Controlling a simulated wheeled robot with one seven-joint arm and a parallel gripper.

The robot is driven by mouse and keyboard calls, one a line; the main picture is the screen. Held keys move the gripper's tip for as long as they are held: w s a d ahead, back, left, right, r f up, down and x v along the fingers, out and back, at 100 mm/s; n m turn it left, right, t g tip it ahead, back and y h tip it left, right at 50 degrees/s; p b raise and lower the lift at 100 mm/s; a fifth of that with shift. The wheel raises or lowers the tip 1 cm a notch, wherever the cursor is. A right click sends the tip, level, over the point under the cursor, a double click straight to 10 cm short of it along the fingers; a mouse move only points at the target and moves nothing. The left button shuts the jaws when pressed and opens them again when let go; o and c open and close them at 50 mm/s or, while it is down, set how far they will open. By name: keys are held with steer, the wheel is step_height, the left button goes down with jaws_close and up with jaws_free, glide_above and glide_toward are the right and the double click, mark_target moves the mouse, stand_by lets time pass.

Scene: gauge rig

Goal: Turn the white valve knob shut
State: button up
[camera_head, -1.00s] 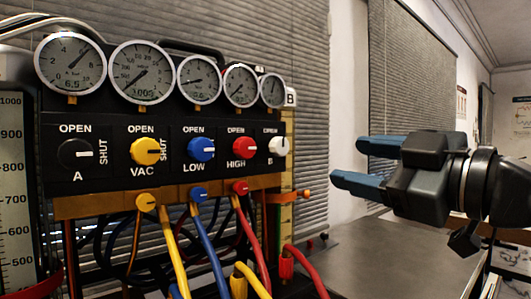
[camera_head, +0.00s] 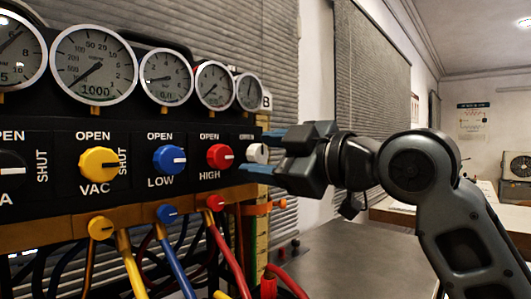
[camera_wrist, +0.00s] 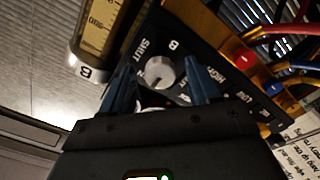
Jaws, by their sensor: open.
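The white valve knob (camera_head: 256,153) is the rightmost knob on the black gauge panel (camera_head: 130,195), below an OPEN label. In the wrist view the white knob (camera_wrist: 160,72) sits beside the letters SHUT and B. My gripper (camera_head: 261,151) is open at the panel's right end, with its blue fingers around the knob's level. In the wrist view my gripper (camera_wrist: 159,66) has one finger on each side of the knob, with visible gaps. I cannot tell whether the fingertips reach past the knob's face. The knob's pointer is hard to read.
A red knob (camera_head: 220,157), a blue knob (camera_head: 170,160) and a yellow knob (camera_head: 99,164) stand in a row to the left. Several round gauges sit above. Coloured hoses, including a red hose (camera_head: 229,256), hang below.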

steer(key=shift+w+a, duration=0.1)
steer(key=shift+c, duration=0.3)
steer(key=c, duration=1)
steer(key=m+p, duration=0.3)
steer(key=m, duration=0.1)
steer(key=shift+r+m+p, duration=0.1)
steer(key=shift+m+p, duration=0.2)
steer(key=m+p, duration=0.3)
steer(key=m, duration=0.1)
steer(key=shift+m+p, duration=0.3)
steer(key=shift+p, duration=0.1)
steer(key=m+p, duration=0.5)
steer(key=shift+m+p, duration=1.5)
steer(key=shift+m, duration=0.4)
